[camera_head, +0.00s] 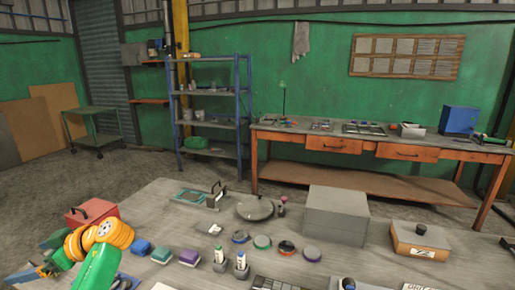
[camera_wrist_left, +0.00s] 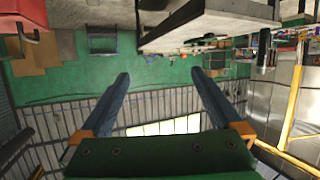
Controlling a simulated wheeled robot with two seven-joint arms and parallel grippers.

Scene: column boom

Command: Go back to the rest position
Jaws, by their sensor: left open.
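My left arm comes in at the lower left of the head view, with green and orange links. My left gripper (camera_head: 36,260) is at the left edge of the worktable (camera_head: 150,205), pointing left, beside a red toolbox (camera_head: 88,213). In the left wrist view the left gripper (camera_wrist_left: 160,82) has two blue fingers spread wide apart, with nothing between them. That view is upside down, with the green wall and roof beyond the fingers. My right gripper is not in view.
The worktable holds a grey box (camera_head: 336,215), a wooden box (camera_head: 420,240), a round lidded pan (camera_head: 255,208), colored pucks and small bottles. A blue shelf (camera_head: 240,110) and an orange workbench (camera_head: 380,148) stand behind. A green cart (camera_head: 92,125) is at the back left.

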